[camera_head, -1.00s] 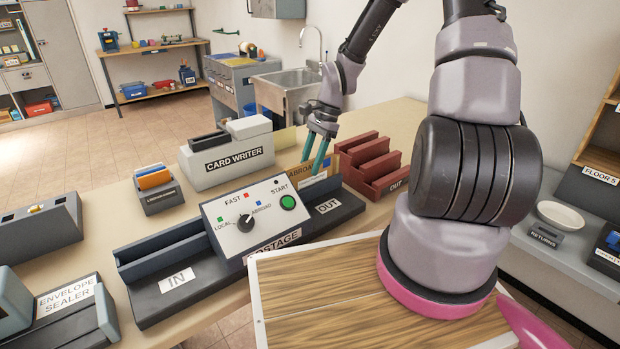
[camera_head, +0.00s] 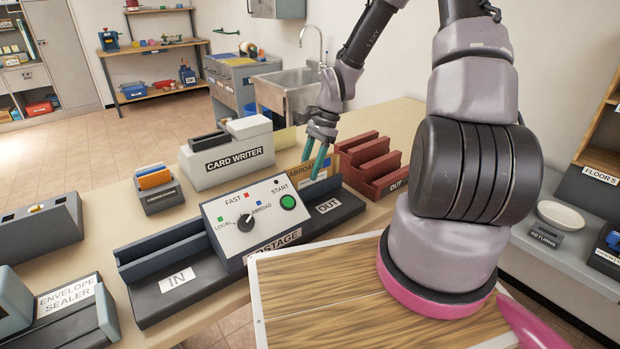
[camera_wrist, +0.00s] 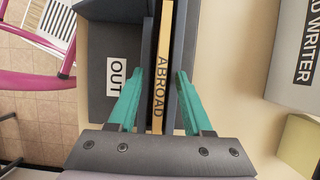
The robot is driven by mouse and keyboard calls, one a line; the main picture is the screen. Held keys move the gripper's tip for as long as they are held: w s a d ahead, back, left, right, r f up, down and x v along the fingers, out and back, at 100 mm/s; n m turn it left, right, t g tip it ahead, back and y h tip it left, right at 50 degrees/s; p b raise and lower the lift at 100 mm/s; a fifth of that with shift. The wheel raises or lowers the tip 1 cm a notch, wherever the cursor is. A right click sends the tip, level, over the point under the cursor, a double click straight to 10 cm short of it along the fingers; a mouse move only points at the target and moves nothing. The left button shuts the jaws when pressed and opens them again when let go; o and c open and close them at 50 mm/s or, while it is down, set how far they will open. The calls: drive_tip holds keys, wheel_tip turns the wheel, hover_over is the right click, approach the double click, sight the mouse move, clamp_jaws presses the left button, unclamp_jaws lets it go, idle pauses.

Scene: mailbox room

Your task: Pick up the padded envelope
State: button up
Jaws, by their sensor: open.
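The padded envelope (camera_head: 328,164) is tan and marked ABROAD. It stands on edge in the slot on the OUT side of the postage machine (camera_head: 252,222). In the wrist view the envelope (camera_wrist: 163,70) shows as a narrow tan strip between dark slot walls, running up the picture. My gripper (camera_head: 311,169) is open above the slot, with its teal fingers pointing down. In the wrist view my gripper's fingers (camera_wrist: 159,78) lie on either side of the envelope and slot walls, with a gap to the envelope.
The card writer (camera_head: 230,152) stands behind the postage machine to the left. A red stepped OUT rack (camera_head: 372,165) is close on the right of my gripper. An envelope sealer (camera_head: 65,305) is at the front left. Bare tabletop lies behind the rack.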

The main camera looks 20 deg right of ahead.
clamp_jaws()
drive_tip(key=shift+r, duration=0.1)
